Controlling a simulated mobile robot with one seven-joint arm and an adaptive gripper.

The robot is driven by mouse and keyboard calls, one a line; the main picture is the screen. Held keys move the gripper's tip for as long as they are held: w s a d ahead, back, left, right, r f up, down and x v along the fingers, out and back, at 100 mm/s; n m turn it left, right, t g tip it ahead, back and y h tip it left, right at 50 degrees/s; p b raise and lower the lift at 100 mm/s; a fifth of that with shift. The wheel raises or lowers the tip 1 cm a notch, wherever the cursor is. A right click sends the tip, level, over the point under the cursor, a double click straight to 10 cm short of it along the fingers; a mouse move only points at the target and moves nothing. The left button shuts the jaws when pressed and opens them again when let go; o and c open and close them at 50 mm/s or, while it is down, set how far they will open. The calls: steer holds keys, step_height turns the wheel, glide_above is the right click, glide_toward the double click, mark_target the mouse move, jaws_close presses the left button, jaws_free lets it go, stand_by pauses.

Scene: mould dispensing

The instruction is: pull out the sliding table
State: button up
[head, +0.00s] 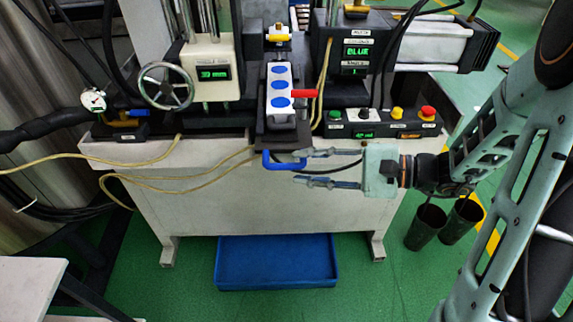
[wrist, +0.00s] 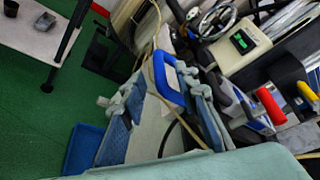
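The sliding table (head: 268,148) is a dark narrow plate at the middle front of the machine. Its blue U-shaped handle (head: 283,166) sticks out at the front edge. A light mould block with blue round faces (head: 280,85) stands on the table. My gripper (head: 303,168) reaches in from the right with its two fingers spread, tips by the right end of the handle. In the wrist view, the blue handle (wrist: 160,80) shows between the tips of my open gripper (wrist: 160,98). I cannot tell whether either finger touches it.
A red lever (head: 304,93) projects to the right of the mould. A control box (head: 385,130) with buttons sits right of the table. Yellow hoses (head: 160,178) hang on the left front. A blue tray (head: 277,262) lies on the floor below. Dark cups (head: 427,226) stand at right.

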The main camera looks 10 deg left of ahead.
steer(key=x, duration=0.4)
steer(key=shift+a+f, duration=0.1)
steer(key=shift+a, duration=0.3)
jaws_close()
